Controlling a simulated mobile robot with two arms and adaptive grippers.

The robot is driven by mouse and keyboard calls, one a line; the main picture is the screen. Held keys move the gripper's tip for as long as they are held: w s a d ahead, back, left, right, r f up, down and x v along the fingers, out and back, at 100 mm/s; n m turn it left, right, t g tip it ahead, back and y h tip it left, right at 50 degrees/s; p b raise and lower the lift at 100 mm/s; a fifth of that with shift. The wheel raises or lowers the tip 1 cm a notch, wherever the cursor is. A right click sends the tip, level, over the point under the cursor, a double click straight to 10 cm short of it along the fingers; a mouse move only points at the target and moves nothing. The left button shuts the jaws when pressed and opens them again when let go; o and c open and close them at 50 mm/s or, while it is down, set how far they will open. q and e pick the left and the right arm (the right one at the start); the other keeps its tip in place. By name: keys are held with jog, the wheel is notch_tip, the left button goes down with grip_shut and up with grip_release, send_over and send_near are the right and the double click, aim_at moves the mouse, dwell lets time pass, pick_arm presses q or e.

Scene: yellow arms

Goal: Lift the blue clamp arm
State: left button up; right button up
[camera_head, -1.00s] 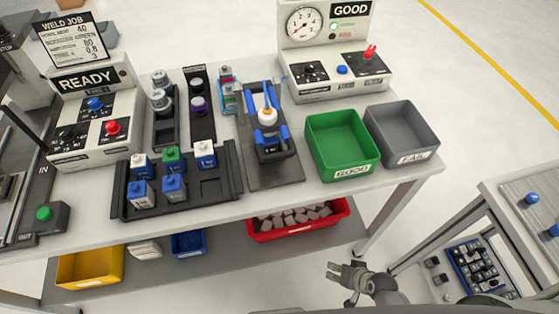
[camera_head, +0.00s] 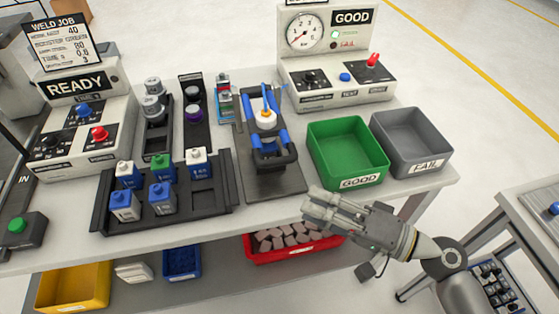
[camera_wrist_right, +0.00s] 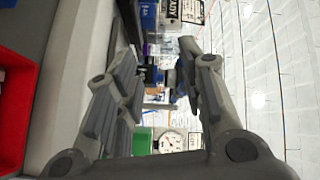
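The clamp fixture stands on a dark base plate (camera_head: 275,182) on the table. Its blue clamp arm (camera_head: 284,138) has blue side bars joined by a black crossbar at the front. A white part with a yellow-orange top (camera_head: 266,117) sits between the bars. My right gripper (camera_head: 310,205) is in front of the table's front edge, to the right of and nearer than the clamp, apart from it. The right wrist view shows its two fingers (camera_wrist_right: 158,62) spread with nothing held between them. The clamp is not clear in that view. My left gripper is not in view.
A green bin (camera_head: 317,162) and a grey bin (camera_head: 381,139) stand right of the clamp. A black rack (camera_head: 218,197) with blue, white and green bottles is to the left. The gauge box (camera_head: 335,92) stands behind. A red bin (camera_head: 268,257) is on the lower shelf.

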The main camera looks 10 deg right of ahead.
aim_at(279, 158)
jog(key=w+a+r+p, duration=0.1)
jog(key=w+a, duration=0.1)
jog(key=w+a+r+m+t+p, duration=0.1)
jog(key=w+a+r+p, duration=0.1)
jog(key=w, duration=0.1)
jog(key=w+a+r+m+t+p, duration=0.1)
jog(key=w+a, duration=0.1)
jog(key=shift+w+r+p, duration=0.35)
jog(key=shift+r+p, duration=0.05)
jog(key=shift+w+a+f, duration=0.1)
jog(key=shift+w+a, duration=0.1)
jog(key=shift+a, duration=0.15)
grip_shut()
